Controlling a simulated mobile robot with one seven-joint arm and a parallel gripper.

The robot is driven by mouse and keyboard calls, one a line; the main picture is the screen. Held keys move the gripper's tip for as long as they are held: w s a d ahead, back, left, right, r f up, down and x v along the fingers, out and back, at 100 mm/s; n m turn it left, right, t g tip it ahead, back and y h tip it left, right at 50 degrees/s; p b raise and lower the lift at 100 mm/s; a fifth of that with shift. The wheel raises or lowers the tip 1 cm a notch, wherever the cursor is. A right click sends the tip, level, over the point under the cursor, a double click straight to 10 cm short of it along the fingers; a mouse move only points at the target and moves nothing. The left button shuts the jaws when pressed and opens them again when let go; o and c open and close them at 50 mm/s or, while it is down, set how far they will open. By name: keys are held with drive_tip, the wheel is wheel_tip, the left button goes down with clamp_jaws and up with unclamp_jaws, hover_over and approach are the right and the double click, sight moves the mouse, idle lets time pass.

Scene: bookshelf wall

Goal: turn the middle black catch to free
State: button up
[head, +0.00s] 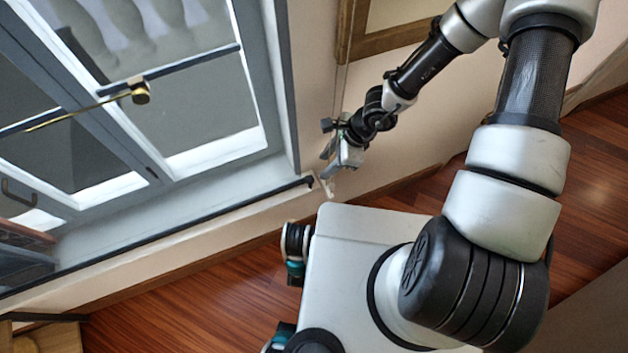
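I cannot pick out a middle black catch with certainty in the head view. A dark bar (160,232) runs along the bottom of the window and has a black end piece beside my gripper. My gripper (328,166) is at the wall just right of that end, pointing down and left. Its fingers are small and partly overlap, so their opening is unclear. A small pale piece shows just below the fingertips. Whether the gripper touches anything cannot be told.
A grey-framed window (130,110) with a brass handle (139,92) fills the left. The wooden floor (190,300) is clear below the window. A wooden piece (48,340) stands at bottom left.

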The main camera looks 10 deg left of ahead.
sight(311, 180)
drive_tip(key=b+x, duration=0.5)
drive_tip(key=x, duration=0.4)
drive_tip(key=shift+a+f, duration=0.1)
drive_tip(key=shift+f, duration=0.2)
drive_tip(key=shift+b, duration=0.4)
clamp_jaws()
